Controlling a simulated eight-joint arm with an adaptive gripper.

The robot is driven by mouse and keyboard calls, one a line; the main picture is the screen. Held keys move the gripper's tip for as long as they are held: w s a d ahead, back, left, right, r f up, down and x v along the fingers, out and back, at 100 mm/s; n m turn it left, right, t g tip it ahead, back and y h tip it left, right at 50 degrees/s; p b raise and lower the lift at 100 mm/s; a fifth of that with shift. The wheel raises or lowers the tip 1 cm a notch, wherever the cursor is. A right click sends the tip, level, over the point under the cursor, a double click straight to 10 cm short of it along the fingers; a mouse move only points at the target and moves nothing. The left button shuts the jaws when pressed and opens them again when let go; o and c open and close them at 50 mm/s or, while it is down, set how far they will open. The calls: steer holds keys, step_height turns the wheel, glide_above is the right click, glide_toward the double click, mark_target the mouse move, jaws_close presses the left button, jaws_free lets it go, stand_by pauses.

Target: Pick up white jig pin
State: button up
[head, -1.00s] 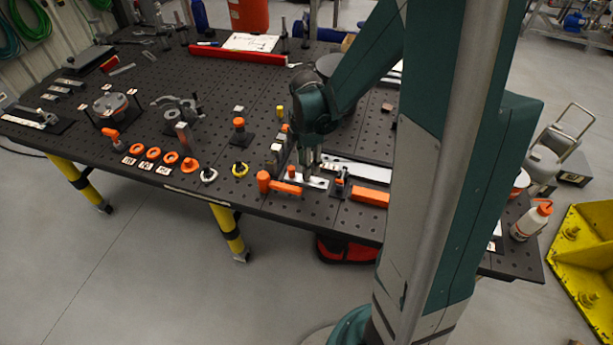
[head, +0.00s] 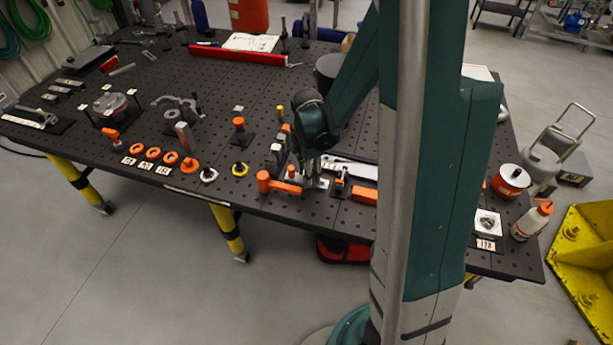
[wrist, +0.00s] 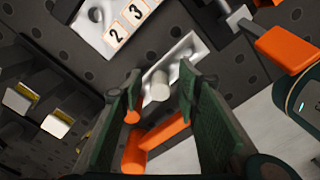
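The white jig pin (wrist: 160,88) is a short pale cylinder standing on a light metal plate (wrist: 185,55) in the wrist view. My gripper (wrist: 159,82) is open, with its green-padded fingers on either side of the pin. I cannot tell whether either finger touches it. An orange pin (wrist: 132,116) is close by the left finger. In the head view my gripper (head: 309,172) is low over the plate (head: 321,184), and the white pin cannot be made out behind it. The orange pin (head: 291,171) shows just left of the gripper there.
An orange-handled clamp (head: 277,184) lies close in front of the plate. An orange block (head: 364,195) and a long pale bar (head: 350,169) are to the right. Several orange rings are further left on the perforated table.

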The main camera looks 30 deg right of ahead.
stand_by(0.5)
steer(key=c, duration=1)
steer(key=shift+r, duration=0.1)
steer(key=shift+r, duration=4.9)
